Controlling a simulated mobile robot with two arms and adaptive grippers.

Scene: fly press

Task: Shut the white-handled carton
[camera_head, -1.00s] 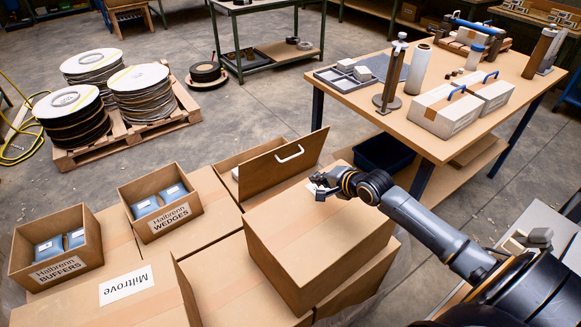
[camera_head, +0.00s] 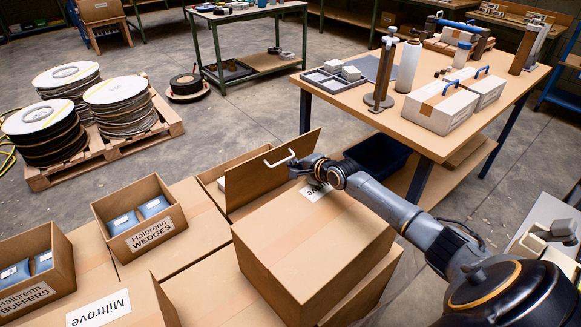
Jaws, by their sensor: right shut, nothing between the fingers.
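The white-handled carton (camera_head: 234,214) is an open brown box among other cartons, left of centre. Its lid panel (camera_head: 262,182) stands up, tilted, with a white handle (camera_head: 279,159) on the face toward my right arm. A small pale thing shows inside its opening at the left. My right gripper (camera_head: 296,166) is at the right end of the lid, close beside the handle. Its fingers are small in the view and shut, with nothing between them. I cannot tell whether it touches the lid. My left gripper is not in view.
A large closed carton (camera_head: 310,255) stands in front, below my right arm. Open boxes marked Wedges (camera_head: 150,237) and Buffers (camera_head: 30,291) and a Miltrove carton (camera_head: 113,302) stand to the left. A wooden table (camera_head: 412,120) with blue-handled boxes is behind right.

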